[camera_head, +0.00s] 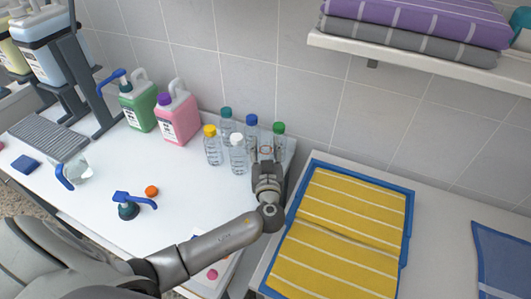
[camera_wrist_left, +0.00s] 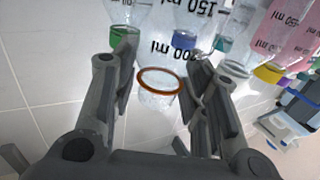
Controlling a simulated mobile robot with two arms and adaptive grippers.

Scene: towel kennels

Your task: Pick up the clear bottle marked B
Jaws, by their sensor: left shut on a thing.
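My left gripper (camera_head: 266,158) is at the right end of a cluster of clear bottles on the white counter. In the left wrist view its fingers (camera_wrist_left: 158,88) are shut on a clear bottle (camera_wrist_left: 158,100) with an orange-brown ring at its neck and no cap showing. Black "ml" marks show behind the neck; I cannot read a letter B. The gripper mostly hides this bottle in the head view. Beside it stand clear bottles with green (camera_head: 278,141), blue (camera_head: 251,132), white (camera_head: 237,155), yellow (camera_head: 212,146) and teal (camera_head: 226,122) caps. My right gripper is out of view.
Pink (camera_head: 178,117) and green (camera_head: 138,106) jugs stand left of the bottles. An orange cap (camera_head: 151,190) and a blue-spouted pump top (camera_head: 129,205) lie on the counter. A blue tray (camera_head: 411,200) with yellow striped towels is at right; a towel shelf (camera_head: 420,62) hangs above.

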